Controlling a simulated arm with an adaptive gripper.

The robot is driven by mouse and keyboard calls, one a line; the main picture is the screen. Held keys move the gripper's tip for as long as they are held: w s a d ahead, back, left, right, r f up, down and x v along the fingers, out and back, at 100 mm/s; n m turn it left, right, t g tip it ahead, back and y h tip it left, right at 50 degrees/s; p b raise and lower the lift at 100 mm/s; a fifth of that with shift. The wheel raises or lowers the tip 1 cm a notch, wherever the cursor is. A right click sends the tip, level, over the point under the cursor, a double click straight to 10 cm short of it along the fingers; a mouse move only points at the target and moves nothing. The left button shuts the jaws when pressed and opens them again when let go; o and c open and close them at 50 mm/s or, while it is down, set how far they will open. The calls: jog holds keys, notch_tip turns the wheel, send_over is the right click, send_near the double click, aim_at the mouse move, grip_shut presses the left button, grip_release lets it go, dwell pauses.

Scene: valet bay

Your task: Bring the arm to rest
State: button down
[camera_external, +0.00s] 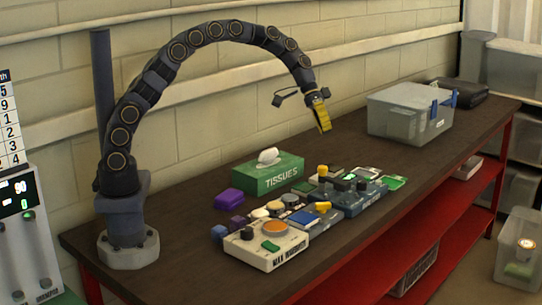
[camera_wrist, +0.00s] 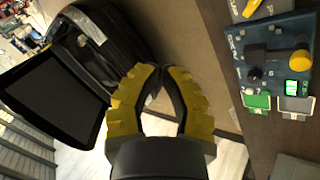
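My gripper (camera_external: 322,118) hangs from the arched arm above the bench, left of the grey lidded box, pointing down and clear of everything. In the wrist view its two yellow fingers (camera_wrist: 160,72) meet at the tips, with only a narrow gap behind them and nothing held. My arm (camera_external: 205,35) rises from its base at the bench's left end and curves over to the right.
The bench (camera_external: 400,170) holds a green tissue box (camera_external: 268,175), a cream control box (camera_external: 267,246), a blue-grey control panel (camera_external: 350,190), several small blocks and a grey lidded box (camera_external: 400,112). A black case (camera_external: 460,92) lies behind it. The front left is clear.

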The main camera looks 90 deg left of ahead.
jog(key=s+d+r+m+g+y, duration=0.1)
jog(key=s+d+r+g, duration=0.15)
jog(key=s+d, duration=0.55)
jog(key=s+d+r+m+g+y, duration=0.1)
jog(key=s+d+r, duration=0.35)
jog(key=s, duration=0.45)
jog(key=s+f+g+y, duration=0.1)
jog(key=s+y, duration=0.1)
jog(key=s, duration=0.9)
jog(key=s+a+f+g+y, duration=0.1)
jog(key=s+f+y, duration=0.1)
jog(key=s, duration=0.9)
jog(key=shift+s+a+f+n, duration=0.2)
jog(key=shift+s+f+n, duration=0.05)
jog(key=shift+n, duration=0.15)
